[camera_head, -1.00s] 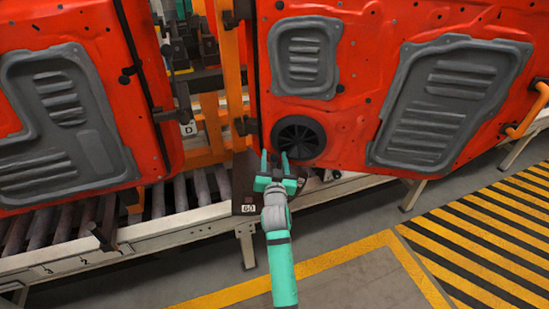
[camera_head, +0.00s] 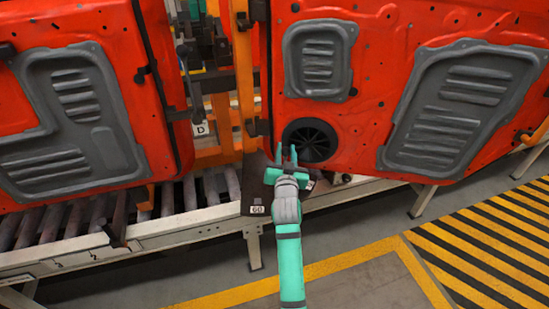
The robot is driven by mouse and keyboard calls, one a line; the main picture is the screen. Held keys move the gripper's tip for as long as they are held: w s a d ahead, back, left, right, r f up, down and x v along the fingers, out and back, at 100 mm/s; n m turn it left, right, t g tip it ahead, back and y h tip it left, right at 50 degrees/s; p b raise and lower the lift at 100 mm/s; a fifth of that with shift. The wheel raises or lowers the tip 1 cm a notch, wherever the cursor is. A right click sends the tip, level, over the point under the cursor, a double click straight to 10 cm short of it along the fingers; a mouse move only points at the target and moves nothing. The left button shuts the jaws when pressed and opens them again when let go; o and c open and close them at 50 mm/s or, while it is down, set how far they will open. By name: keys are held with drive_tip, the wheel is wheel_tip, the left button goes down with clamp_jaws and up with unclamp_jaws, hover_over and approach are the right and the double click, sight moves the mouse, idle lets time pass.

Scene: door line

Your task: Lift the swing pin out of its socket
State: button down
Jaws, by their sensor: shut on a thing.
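My gripper (camera_head: 286,154), at the end of a teal arm, is in front of the right red door's lower left corner, beside the round black speaker opening. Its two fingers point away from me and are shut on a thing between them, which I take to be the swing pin. The pin is too small and too hidden by the gripper to make out. A dark bracket plate (camera_head: 256,190) with a "60" label lies just below and left of the gripper. The socket cannot be told apart here.
The right red door (camera_head: 375,100) hangs close behind my gripper. The left red door (camera_head: 110,60) hangs over the roller conveyor (camera_head: 70,225). An orange frame (camera_head: 222,120) stands between the doors. Open floor with yellow striped marking (camera_head: 490,235) lies at the lower right.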

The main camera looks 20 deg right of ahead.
drive_tip(key=shift+r, duration=0.65)
drive_tip(key=shift+a, duration=0.1)
drive_tip(key=c, duration=1.4)
unclamp_jaws()
drive_tip(key=shift+f, duration=0.1)
drive_tip(key=shift+s, duration=0.25)
drive_tip(key=v, duration=1)
drive_tip(key=shift+s+a, duration=0.15)
drive_tip(key=shift+a, duration=0.05)
